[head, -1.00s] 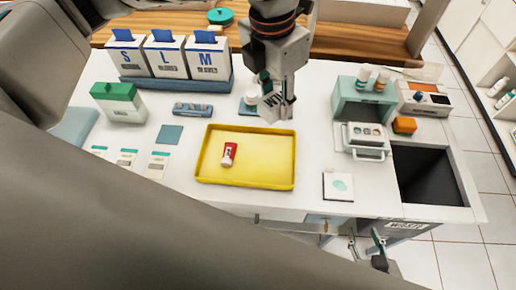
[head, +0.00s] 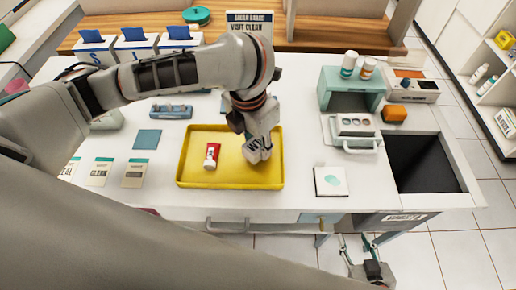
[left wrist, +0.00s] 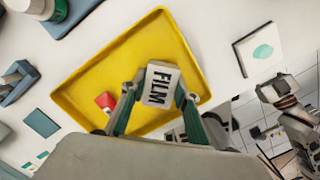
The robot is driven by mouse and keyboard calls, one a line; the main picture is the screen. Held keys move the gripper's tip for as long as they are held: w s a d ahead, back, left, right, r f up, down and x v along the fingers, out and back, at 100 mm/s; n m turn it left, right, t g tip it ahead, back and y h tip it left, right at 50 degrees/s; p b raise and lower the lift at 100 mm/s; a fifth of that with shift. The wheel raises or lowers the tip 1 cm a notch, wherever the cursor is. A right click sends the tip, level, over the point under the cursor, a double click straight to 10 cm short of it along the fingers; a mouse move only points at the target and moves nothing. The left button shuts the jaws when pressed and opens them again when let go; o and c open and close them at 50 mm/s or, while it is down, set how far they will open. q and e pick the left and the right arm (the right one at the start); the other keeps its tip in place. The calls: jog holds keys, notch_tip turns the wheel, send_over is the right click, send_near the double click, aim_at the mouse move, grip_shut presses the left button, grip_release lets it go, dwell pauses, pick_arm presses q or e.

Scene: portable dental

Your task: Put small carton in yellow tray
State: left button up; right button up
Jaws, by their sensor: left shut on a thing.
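The small carton (left wrist: 160,84) is white with "FILM" in dark letters. My left gripper (left wrist: 154,100) is shut on it, one finger on each side. In the head view my left gripper (head: 256,142) points down with the carton (head: 258,152) over the right part of the yellow tray (head: 230,184). I cannot tell whether the carton touches the tray floor. A red and white tube (head: 212,156) lies in the tray's left part; it also shows in the left wrist view (left wrist: 105,101). My right gripper (head: 357,244) is open and empty beyond the table's front edge.
A white square with a teal mark (head: 330,181) lies right of the tray. Farther right are a teal box (head: 351,83) and a dark bin opening (head: 421,160). Flat packets (head: 99,172) lie to the left. The tray's middle is clear.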

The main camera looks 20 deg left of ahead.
pick_arm(q)
notch_tip(320, 180, down, 3)
jog(key=shift+r+b, duration=0.15)
jog(key=shift+b, duration=0.2)
jog(key=shift+r, duration=0.1)
jog(key=o, duration=1)
